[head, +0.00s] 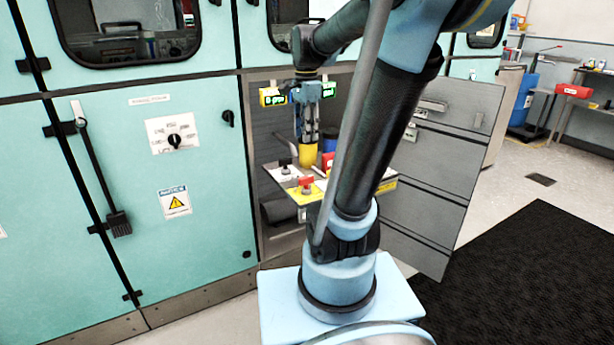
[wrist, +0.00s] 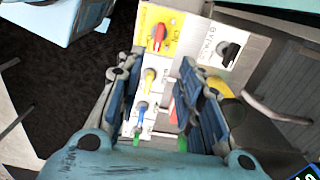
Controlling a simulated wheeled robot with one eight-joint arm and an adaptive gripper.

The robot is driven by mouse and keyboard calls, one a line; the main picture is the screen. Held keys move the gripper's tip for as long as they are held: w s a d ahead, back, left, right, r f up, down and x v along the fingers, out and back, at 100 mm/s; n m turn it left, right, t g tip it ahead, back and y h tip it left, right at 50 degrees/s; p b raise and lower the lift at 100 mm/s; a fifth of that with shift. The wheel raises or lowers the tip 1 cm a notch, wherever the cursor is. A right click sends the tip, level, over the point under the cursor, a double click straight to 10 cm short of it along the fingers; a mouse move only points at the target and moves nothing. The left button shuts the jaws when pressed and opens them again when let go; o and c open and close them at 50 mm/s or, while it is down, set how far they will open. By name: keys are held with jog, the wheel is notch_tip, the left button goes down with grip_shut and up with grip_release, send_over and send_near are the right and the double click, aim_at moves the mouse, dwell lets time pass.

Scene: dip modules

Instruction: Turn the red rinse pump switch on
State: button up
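The red switch (head: 305,184) sits on a yellow plate at the front of the panel below my gripper (head: 308,138). In the wrist view the red switch (wrist: 159,37) is upper centre, beyond the fingertips, with its handle roughly along the picture's vertical. My gripper (wrist: 157,78) is open and nothing shows held in it. A yellow switch (wrist: 149,80) and a blue switch (wrist: 142,108) show between the fingers, and a green one (wrist: 137,136) is partly hidden. No contact with the red switch is visible. Its plate lettering is too small to read surely.
A black switch (wrist: 229,52) on a white plate is to the right of the red one. A yellow cylinder (head: 307,157) stands close under my gripper in the head view. The panel is in an opening between teal cabinet doors (head: 190,120) and an open grey door (head: 440,170).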

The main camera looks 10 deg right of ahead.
aim_at(306, 177)
notch_tip(306, 177, down, 16)
jog(key=shift+r, duration=0.2)
dwell(0.5)
grip_shut()
